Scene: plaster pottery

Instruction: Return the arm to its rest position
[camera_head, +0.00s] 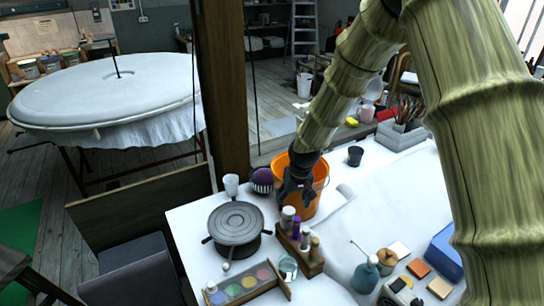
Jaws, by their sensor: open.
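My arm comes in from the upper right and slopes down to the left across the view, with a green-brown, bamboo-like surface. My dark gripper (287,200) is at its end, pointing down in front of the orange bucket (320,184) on the white table. The gripper is open. It looks small and dark here, and I see nothing clearly between its fingers. It covers part of the bucket's near wall, and I cannot tell whether it touches it.
A lidded dark pot (235,224), a rack of small bottles (300,250), a paint palette (244,284) and a teal bottle (365,274) stand on the white table (400,190). A wooden post (222,90) rises behind. The table's right middle is fairly clear.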

